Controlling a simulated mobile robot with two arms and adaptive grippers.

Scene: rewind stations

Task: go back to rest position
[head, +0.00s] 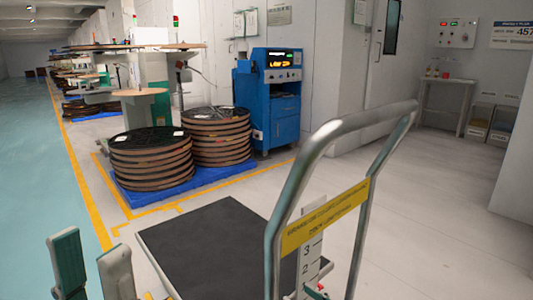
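My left gripper (91,268) shows at the lower left of the head view. Its two fingers, grey with green pads, stand well apart with nothing between them, so it is open and empty. It is left of a cart and clear of the cart's dark platform. My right gripper is not in view.
A cart with a black platform (205,240), a tall metal handle (290,190) and a yellow sign (326,215) stands close in front. Stacked reels (152,160) rest on a blue pallet (120,187) beyond it. A blue cabinet (285,128) stands behind. The floor at right is clear.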

